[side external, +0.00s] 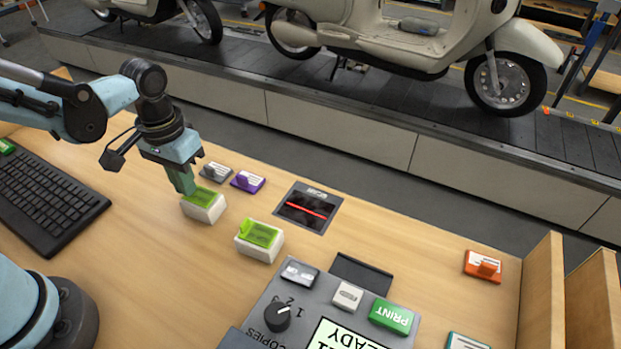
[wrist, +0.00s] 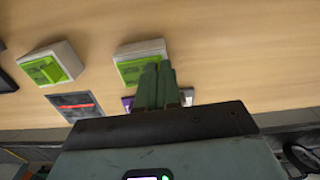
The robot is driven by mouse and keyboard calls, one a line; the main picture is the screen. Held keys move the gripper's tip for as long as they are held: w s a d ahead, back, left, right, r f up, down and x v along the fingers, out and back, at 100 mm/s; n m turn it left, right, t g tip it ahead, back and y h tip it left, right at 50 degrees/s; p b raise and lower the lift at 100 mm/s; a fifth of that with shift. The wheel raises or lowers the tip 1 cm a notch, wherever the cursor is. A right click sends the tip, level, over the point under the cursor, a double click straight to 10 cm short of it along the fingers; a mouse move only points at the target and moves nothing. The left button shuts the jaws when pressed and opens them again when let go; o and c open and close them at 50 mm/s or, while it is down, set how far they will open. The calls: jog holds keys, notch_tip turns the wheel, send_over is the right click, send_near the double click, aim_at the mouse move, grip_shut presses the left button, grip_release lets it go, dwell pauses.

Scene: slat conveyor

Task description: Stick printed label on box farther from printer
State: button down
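Two white boxes stand on the wooden table, each with a green label on top. The box farther from the printer (side external: 206,213) also shows in the wrist view (wrist: 141,47); its green label (side external: 204,197) lies on its top. The nearer box (side external: 258,251) has its own green label (side external: 260,233) and shows at the left in the wrist view (wrist: 68,55). My gripper (side external: 187,192) points down at the left edge of the farther box's top, at or just above the label. Its green fingers (wrist: 158,66) are together, with nothing visible between them. The grey printer (side external: 254,322) is at the bottom; its dark slot (side external: 362,274) shows no label.
A scanner plate (side external: 308,207) with a red line lies right of the boxes. Grey (side external: 215,172) and purple (side external: 248,181) card holders stand behind the farther box. A keyboard (side external: 48,205) is at left, an orange holder (side external: 483,266) at right. The conveyor (side external: 400,115) with scooters runs behind.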

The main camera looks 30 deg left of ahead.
jog(key=shift+f, duration=0.35)
dwell(0.3)
dwell(0.5)
jog(key=c, duration=0.8)
grip_release()
jog(key=shift+c, duration=0.2)
jog(key=shift+r, duration=0.1)
jog(key=shift+r, duration=3.45)
jog(key=shift+a, duration=0.1)
